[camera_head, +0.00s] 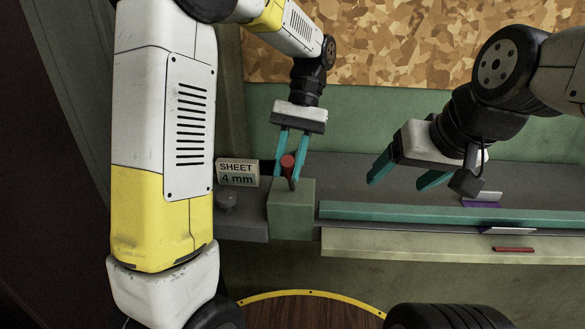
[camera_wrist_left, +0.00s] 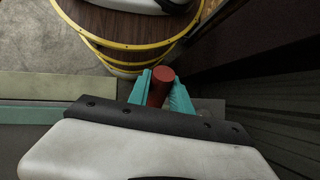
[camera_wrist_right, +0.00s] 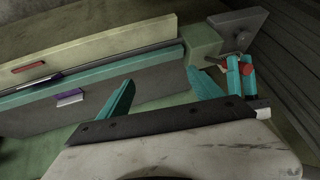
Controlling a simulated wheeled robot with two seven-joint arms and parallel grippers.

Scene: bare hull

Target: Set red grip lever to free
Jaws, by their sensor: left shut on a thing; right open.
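The red grip lever (camera_head: 287,163) stands up from a green block (camera_head: 291,210) at the left end of the bench. My left gripper (camera_head: 290,165) is shut on the lever, with one teal finger on each side of it. The left wrist view shows the round red top of the lever (camera_wrist_left: 162,76) between the fingers. My right gripper (camera_head: 403,178) is open and empty, to the right of the lever and above the grey bench. In the right wrist view the lever (camera_wrist_right: 247,69) shows beyond the right fingers, partly hidden by my left fingers.
A sign (camera_head: 238,173) reading "SHEET 4 mm" stands left of the block, above a grey knob (camera_head: 226,201). A long teal bar (camera_head: 420,212) runs right from the block. Purple-and-white tabs (camera_head: 482,199) and a red strip (camera_head: 513,249) lie further right.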

